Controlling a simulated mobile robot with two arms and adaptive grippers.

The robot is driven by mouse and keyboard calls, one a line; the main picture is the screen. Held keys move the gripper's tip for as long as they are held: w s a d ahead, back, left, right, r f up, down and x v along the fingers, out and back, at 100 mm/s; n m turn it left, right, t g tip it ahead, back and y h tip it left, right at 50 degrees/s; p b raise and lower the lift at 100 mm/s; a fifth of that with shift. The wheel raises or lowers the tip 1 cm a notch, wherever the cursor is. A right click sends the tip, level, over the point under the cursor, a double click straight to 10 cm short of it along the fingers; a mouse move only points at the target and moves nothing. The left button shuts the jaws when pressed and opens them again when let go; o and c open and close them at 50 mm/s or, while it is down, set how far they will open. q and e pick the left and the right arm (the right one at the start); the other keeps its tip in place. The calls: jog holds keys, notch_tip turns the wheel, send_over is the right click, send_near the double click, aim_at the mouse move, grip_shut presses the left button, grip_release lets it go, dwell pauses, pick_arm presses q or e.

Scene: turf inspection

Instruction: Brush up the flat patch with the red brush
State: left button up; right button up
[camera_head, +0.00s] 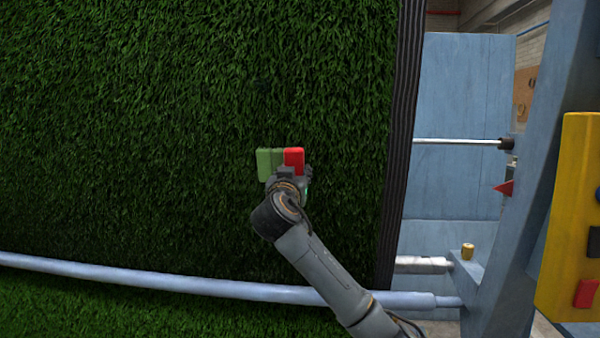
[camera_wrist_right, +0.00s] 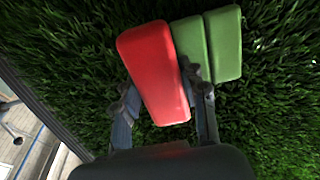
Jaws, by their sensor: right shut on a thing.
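The red brush (camera_head: 294,159) shows as a red block at the end of my right arm, in front of the upright turf (camera_head: 150,120). My right gripper (camera_wrist_right: 165,100) is shut on the red brush (camera_wrist_right: 155,70), with one finger on each side of it. Green blocks (camera_head: 269,160) sit right beside the brush, on its left in the head view. In the right wrist view the green blocks (camera_wrist_right: 208,45) lie to its right, outside the fingers. The brush's bristles and any contact with the turf are hidden. I cannot make out a flat patch. My left gripper is out of view.
A pale blue bar (camera_head: 150,281) crosses low in front of the turf. The turf ends at a dark edge (camera_head: 402,140) on the right. Beyond it stand a blue machine frame (camera_head: 465,90) and a yellow panel (camera_head: 570,210) with a red button (camera_head: 586,293).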

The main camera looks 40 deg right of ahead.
jog(key=w+a, duration=0.2)
jog(key=w, duration=0.1)
jog(key=shift+w+a, duration=0.15)
jog(key=shift+a, duration=0.2)
dwell(0.5)
jog(key=shift+w+p, duration=0.1)
jog(key=shift+p, duration=0.2)
jog(key=shift+w+a, duration=0.3)
jog(key=shift+a, duration=0.05)
jog(key=shift+w+a, duration=0.25)
jog(key=shift+w, duration=0.05)
